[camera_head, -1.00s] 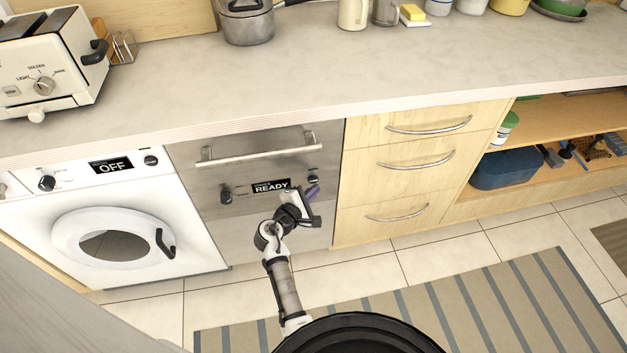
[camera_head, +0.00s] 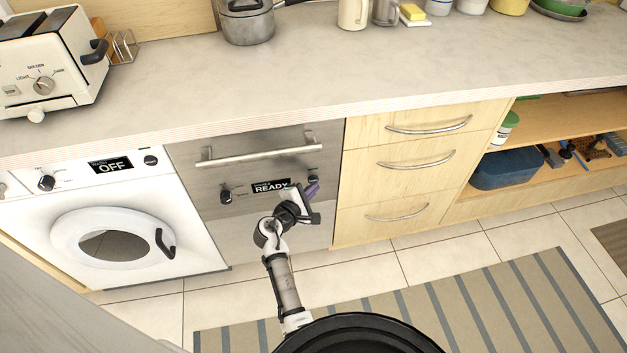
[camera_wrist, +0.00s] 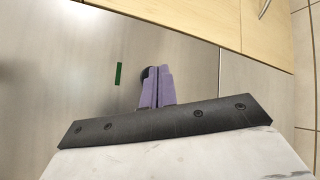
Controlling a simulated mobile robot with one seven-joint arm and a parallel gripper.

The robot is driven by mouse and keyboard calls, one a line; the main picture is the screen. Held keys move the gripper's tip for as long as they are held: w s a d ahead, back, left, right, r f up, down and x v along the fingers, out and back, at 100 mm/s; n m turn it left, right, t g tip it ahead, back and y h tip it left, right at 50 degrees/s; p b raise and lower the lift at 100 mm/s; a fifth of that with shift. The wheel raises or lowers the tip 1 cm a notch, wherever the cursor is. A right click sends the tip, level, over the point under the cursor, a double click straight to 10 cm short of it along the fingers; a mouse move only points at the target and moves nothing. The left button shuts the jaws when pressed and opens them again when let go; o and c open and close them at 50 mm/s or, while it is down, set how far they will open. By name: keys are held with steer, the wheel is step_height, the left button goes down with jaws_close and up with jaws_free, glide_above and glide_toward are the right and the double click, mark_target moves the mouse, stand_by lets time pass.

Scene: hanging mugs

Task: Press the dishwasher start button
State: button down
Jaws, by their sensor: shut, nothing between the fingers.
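The dishwasher (camera_head: 270,222) is the brushed-steel front under the counter, with a bar handle (camera_head: 258,154) and a dark display (camera_head: 271,186) reading READY. A dark knob (camera_head: 226,196) is left of the display, and a small dark control (camera_head: 314,176) is to its right. My gripper (camera_head: 312,187) is at the panel's right side, just below that control, its purple fingers together and empty. In the wrist view, the fingers (camera_wrist: 155,88) point at the steel front and partly cover a dark round control (camera_wrist: 144,74). I cannot tell whether they touch it. A green strip (camera_wrist: 119,74) shows to their left.
A white washing machine (camera_head: 112,200) reading OFF stands to the left. Wooden drawers (camera_head: 400,165) adjoin the dishwasher on the right. The counter (camera_head: 300,85) overhangs above. A striped rug (camera_head: 480,310) lies on the tiled floor.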

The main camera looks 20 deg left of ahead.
steer(key=shift+w+a, duration=0.2)
steer(key=shift+w, duration=0.1)
stand_by(0.4)
steer(key=shift+d, duration=0.1)
steer(key=shift+s+d+p, duration=0.3)
steer(key=shift+s+d, duration=0.05)
steer(key=shift+s, duration=0.3)
steer(key=shift+s+d+p, duration=0.45)
steer(key=shift+s+d, duration=0.25)
steer(key=shift+s, duration=0.35)
steer(key=shift+s+d+p, duration=0.45)
steer(key=shift+s+d, duration=0.25)
steer(key=shift+s, duration=0.3)
